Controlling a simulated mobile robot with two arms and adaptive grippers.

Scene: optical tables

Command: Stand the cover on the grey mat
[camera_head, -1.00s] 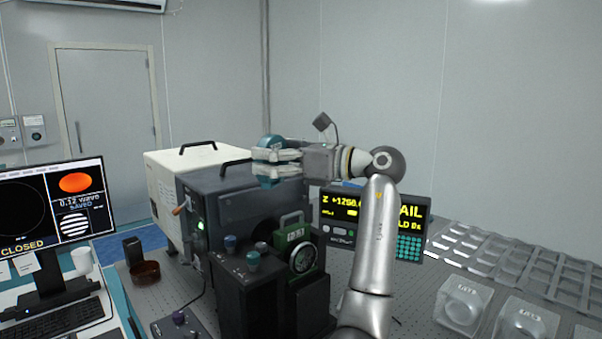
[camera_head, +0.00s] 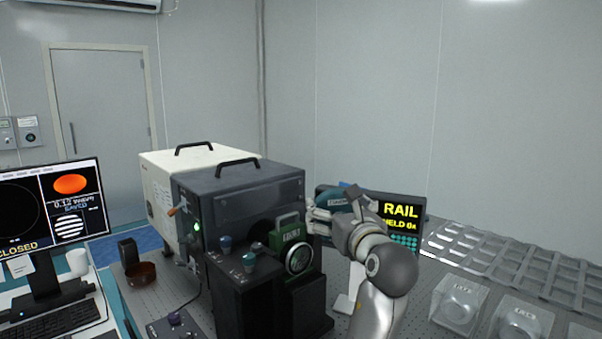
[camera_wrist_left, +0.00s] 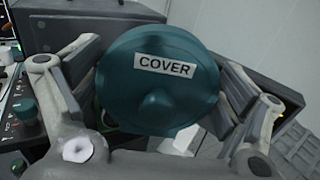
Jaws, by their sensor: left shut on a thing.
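The cover is a round teal disc with a central knob and a white label reading COVER. It fills the middle of the left wrist view (camera_wrist_left: 155,100), between the two fingers of my left gripper (camera_wrist_left: 160,85), which is shut on it. In the head view, the left gripper (camera_head: 322,215) is right of the green dial unit and in front of the display. Only a small teal part of the cover (camera_head: 340,204) shows there. I cannot make out the grey mat in either view. My right gripper is not in view.
A dark box (camera_head: 240,195) with a handle stands left of the gripper, with a green dial unit (camera_head: 292,243) in front. A display (camera_head: 402,213) stands close behind the gripper. Clear containers (camera_head: 458,302) and grey trays (camera_head: 490,255) lie at the right.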

